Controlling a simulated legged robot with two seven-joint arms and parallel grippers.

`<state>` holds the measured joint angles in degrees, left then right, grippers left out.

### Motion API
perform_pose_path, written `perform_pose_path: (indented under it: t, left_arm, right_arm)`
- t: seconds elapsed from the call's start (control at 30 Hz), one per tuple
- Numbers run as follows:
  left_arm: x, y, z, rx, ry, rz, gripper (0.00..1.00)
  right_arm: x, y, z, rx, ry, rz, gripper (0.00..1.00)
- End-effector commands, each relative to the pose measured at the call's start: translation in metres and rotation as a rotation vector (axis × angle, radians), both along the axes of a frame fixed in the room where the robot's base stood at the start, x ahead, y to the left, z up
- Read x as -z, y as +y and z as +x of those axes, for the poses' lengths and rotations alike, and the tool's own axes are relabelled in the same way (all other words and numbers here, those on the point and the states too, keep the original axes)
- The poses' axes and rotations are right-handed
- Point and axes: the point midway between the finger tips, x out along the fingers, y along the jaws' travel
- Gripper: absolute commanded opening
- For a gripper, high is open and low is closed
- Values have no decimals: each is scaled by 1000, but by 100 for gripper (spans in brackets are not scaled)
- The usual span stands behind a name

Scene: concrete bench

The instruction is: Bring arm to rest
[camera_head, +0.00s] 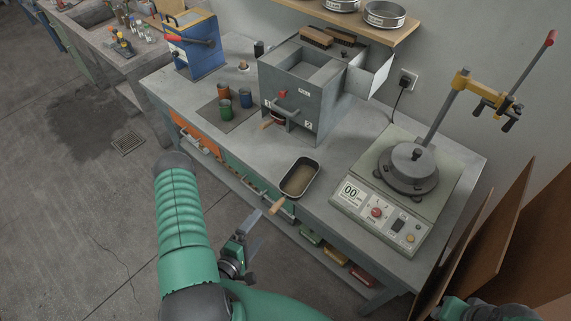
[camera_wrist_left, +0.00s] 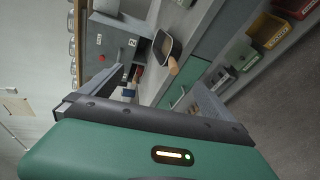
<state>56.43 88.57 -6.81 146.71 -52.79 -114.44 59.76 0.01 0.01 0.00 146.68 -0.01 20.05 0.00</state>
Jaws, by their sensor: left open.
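My left arm (camera_head: 180,215) comes up from the bottom of the head view, in front of the bench. My left gripper (camera_head: 243,248) is off the bench's front edge, below the pan's handle, and touches nothing that I can see. In the left wrist view the gripper (camera_wrist_left: 150,95) has its two dark fingers wide apart with nothing between them. A small part of my right arm (camera_head: 470,309) shows at the bottom right corner; no right fingers can be made out.
The bench (camera_head: 345,145) holds a dark pan (camera_head: 300,178) with its wooden handle over the front edge, a grey box machine (camera_head: 300,90), a scale-like device (camera_head: 395,190), small cups (camera_head: 225,105) and a blue unit (camera_head: 197,50). Brown boards (camera_head: 490,240) lean at right.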

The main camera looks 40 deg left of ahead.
Motion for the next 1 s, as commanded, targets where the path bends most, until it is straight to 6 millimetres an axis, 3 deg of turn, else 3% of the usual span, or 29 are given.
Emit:
perform_pose_path:
  t: [0.17,0.33,0.43,0.57,0.63,0.8,0.9,1.0]
  left_arm:
    - [6,-2,13,89,58,85,100]
    - [29,-4,57,451,330,476,100]
    - [27,-2,79,657,516,726,100]
    - [-3,-12,95,878,711,969,100]
    - [-28,-28,96,994,790,1056,100]
    - [-84,-86,70,1268,875,1146,100]
    - [-102,-111,52,1380,877,1152,100]
    - [-102,-111,52,1380,877,1152,100]
  right_arm:
    - [2,0,0,0,0,0,36]
    - [10,0,0,0,0,0,36]
    - [15,0,0,0,0,0,36]
    - [21,0,0,0,0,0,36]
    - [24,0,0,0,0,0,36]
    - [30,0,0,0,0,0,36]
    - [31,0,0,0,0,0,36]
    - [31,0,0,0,0,0,36]
